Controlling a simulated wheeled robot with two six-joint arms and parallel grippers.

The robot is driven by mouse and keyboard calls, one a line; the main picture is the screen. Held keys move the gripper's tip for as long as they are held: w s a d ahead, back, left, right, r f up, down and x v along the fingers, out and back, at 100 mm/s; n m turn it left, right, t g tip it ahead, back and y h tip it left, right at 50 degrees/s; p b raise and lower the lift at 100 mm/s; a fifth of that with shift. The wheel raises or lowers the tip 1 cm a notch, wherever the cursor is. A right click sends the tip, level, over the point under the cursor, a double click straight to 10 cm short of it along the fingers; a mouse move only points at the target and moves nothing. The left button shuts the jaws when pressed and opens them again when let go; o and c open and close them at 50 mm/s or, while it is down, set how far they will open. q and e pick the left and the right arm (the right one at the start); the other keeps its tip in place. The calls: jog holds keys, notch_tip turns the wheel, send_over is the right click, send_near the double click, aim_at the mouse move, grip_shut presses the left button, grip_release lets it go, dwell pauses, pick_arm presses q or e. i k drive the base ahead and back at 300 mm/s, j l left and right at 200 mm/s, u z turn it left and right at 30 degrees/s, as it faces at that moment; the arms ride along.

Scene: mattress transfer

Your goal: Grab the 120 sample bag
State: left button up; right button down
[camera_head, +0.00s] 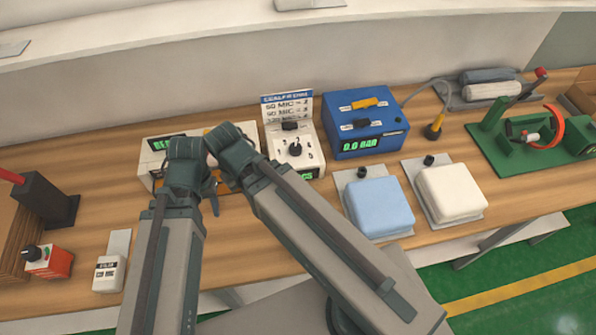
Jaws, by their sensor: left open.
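A small white packet (109,276) with a dark printed label lies near the table's front edge at the left. Its lettering is too small to read surely, so I cannot tell whether it is the 120 sample bag. My left gripper (214,192) is open over the table's middle left, in front of a white device (151,158) with a green display. It is well to the right of the packet and farther back. Arm joints cover much of the gripper and device. My right arm comes up from the lower right, but I cannot make out its gripper fingers.
A white unit (294,148) with a printed sign and a blue box (364,120) stand at the back. A blue pad (379,207) and a white pad (450,194) lie at the right front. A green fixture (490,140) is far right. A red box (50,262) stands left.

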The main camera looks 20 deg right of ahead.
aim_at(109, 273)
jog(key=k+j, duration=0.2)
jog(key=k, duration=0.25)
jog(key=k+j+u, duration=0.15)
jog(key=k, duration=0.25)
